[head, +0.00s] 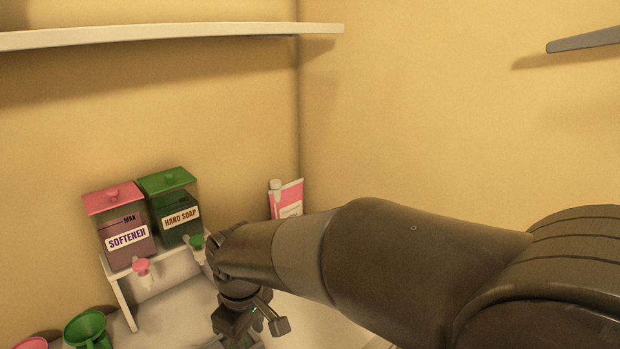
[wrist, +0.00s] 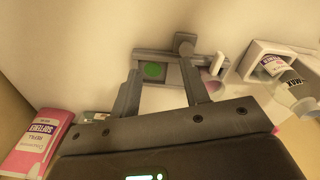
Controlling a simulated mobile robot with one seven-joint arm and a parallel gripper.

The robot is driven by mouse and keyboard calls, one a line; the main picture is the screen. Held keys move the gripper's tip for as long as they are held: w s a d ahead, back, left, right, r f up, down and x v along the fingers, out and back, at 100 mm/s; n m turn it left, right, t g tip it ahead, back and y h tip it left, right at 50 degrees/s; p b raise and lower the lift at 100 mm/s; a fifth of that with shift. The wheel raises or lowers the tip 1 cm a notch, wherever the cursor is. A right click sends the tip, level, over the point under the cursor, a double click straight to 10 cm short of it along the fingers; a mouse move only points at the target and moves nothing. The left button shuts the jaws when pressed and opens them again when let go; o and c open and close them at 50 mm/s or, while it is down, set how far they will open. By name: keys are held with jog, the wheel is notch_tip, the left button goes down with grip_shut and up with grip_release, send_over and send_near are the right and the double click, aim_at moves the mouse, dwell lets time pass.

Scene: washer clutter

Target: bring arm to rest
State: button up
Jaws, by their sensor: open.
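My arm reaches from the lower right of the head view toward the corner. My gripper (head: 240,325) points down at the bottom of that view, in front of the dispensers. In the wrist view my gripper (wrist: 160,92) has its two fingers spread, with nothing visibly held between them. Beyond the fingers is a grey piece with a green disc (wrist: 153,70); I cannot tell whether they touch.
A softener dispenser (head: 126,238) and a green hand soap dispenser (head: 178,216) stand on a white stand (head: 122,301). A pink refill pack (head: 290,199) is in the corner. A green funnel-like cup (head: 86,328) is lower left. A shelf (head: 170,34) crosses above.

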jog(key=s+d+r+m+t, duration=0.1)
jog(key=d+r+m, duration=0.2)
jog(key=d, duration=0.5)
jog(key=d+r+m+t, duration=0.1)
jog(key=d+r+m, duration=0.3)
jog(key=d, duration=0.5)
jog(key=s+d+r+m+t, duration=0.1)
jog(key=s+d+m+t, duration=0.1)
jog(key=s+d+m, duration=0.4)
jog(key=s+d, duration=0.1)
jog(key=d, duration=0.4)
jog(key=shift+t, duration=0.4)
